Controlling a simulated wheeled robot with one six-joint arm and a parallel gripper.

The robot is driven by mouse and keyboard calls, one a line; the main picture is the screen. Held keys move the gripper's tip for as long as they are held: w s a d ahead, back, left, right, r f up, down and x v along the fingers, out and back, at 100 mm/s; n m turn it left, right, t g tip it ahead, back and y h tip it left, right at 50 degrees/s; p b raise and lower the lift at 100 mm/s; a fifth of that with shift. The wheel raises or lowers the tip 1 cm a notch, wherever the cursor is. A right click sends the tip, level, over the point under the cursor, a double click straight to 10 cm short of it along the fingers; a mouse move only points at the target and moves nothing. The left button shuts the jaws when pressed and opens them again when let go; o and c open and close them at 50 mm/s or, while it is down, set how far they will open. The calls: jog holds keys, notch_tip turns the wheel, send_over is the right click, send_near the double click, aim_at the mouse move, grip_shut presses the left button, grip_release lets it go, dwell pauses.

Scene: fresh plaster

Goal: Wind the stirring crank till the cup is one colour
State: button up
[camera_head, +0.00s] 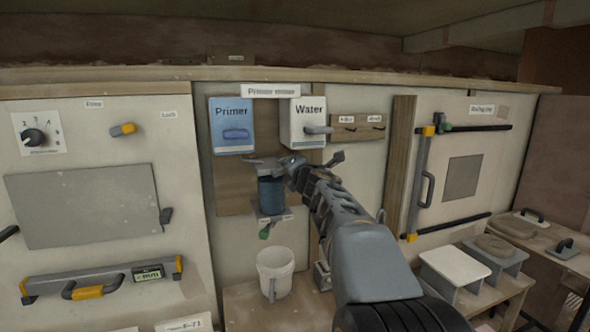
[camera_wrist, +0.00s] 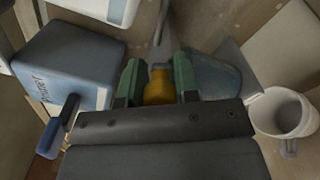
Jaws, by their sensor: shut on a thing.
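The cup (camera_head: 271,196) is a dark blue vessel fixed under the stirring mechanism on a wooden backboard. In the wrist view the cup (camera_wrist: 217,78) is a blue-grey shape behind the right finger; I cannot tell whether its contents are one colour. My gripper (camera_head: 293,166) is beside the top of the cup, in front of the mechanism. In the wrist view my gripper (camera_wrist: 158,84) has its green fingers shut on the orange crank knob (camera_wrist: 158,88). The grey crank arm shows beyond the knob. In the head view the knob is hidden by my gripper.
The blue Primer box (camera_head: 232,118) and white Water box (camera_head: 302,112) hang above. A small green-handled valve (camera_head: 265,233) is under the cup. A white bucket (camera_head: 275,268) stands below on the bench. Panels with handles flank both sides.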

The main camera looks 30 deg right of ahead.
jog(key=shift+f, duration=0.15)
jog(key=o, duration=0.9)
jog(key=s+a, duration=0.1)
jog(key=s, duration=0.3)
jog(key=s+a, duration=0.1)
jog(key=s, duration=0.4)
jog(key=s+p, duration=0.1)
jog(key=s, duration=0.3)
jog(key=shift+s+a, duration=0.25)
jog(key=shift+a, duration=0.15)
